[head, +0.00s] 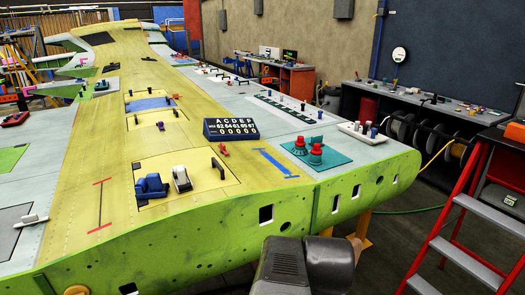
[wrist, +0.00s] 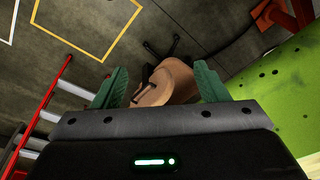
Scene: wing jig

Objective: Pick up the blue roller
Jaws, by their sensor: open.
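A dark blue object (head: 150,186) with a bulky, partly rounded shape sits on the yellow panel of the wing, left of a white-and-dark device. A small blue upright piece (head: 373,132) stands at the white tray on the right of the wing. I cannot tell for sure which of these is the blue roller. My gripper (wrist: 158,82) shows in the wrist view with its two green fingers wide apart and nothing held. It is off the wing, over the floor side. No blue piece shows in the wrist view. The head view shows my arm but not the fingers.
The wing's green edge (head: 200,255) runs across the front. A red stepladder (head: 470,215) stands right. A tan rounded object (wrist: 165,84) shows beyond my fingers.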

